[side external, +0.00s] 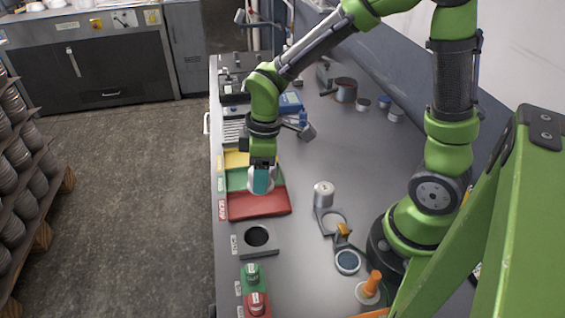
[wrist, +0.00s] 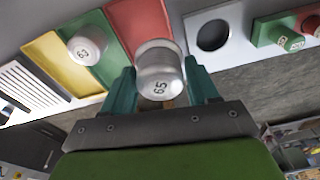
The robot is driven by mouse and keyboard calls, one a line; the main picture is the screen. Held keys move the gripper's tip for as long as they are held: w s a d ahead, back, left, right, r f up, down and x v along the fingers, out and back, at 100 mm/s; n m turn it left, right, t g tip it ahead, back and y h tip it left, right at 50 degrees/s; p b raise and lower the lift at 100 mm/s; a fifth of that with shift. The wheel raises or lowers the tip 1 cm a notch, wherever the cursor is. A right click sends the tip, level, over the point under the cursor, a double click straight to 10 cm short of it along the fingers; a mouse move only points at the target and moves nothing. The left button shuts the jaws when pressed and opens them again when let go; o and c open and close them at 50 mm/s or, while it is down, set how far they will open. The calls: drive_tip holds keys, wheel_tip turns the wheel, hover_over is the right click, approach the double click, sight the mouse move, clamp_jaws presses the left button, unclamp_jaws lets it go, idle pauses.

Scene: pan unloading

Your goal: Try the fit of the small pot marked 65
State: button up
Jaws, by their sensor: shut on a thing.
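The small pot marked 65 (wrist: 158,75) is pale metal, with its number facing the wrist camera. My gripper (side external: 262,182) is shut on it, one teal finger on each side in the wrist view (wrist: 160,88). In the side view the gripper hangs over the green and red trays, and its fingers hide most of the pot. The gap between pot and trays is hard to judge. A grey block with a round hole (side external: 271,252) lies nearer the side camera than the red tray, apart from the pot; it also shows in the wrist view (wrist: 238,27).
Yellow (wrist: 45,55), green (wrist: 113,62) and red (side external: 265,205) trays lie side by side. Another numbered pot (wrist: 85,47) stands in the green tray. A silver cylinder (side external: 323,193) stands right of the trays.

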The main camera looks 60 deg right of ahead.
drive_tip(key=shift+s+a+f+n, duration=0.75)
drive_tip(key=shift+a+f+n, duration=0.15)
drive_tip(key=shift+a+n, duration=0.35)
drive_tip(key=shift+s+a+f+n, duration=0.7)
drive_tip(key=shift+a+f+n, duration=0.35)
drive_tip(key=shift+a, duration=0.35)
drive_tip(key=shift+s+a+f+n, duration=0.8)
drive_tip(key=shift+a+n, duration=0.4)
drive_tip(key=shift+a, duration=0.1)
drive_tip(key=shift+f, duration=0.3)
drive_tip(key=o, duration=1.2)
drive_tip(key=shift+c, duration=0.2)
wheel_tip(320, 180, up, 17)
drive_tip(key=d, duration=0.2)
drive_tip(key=shift+s, duration=0.25)
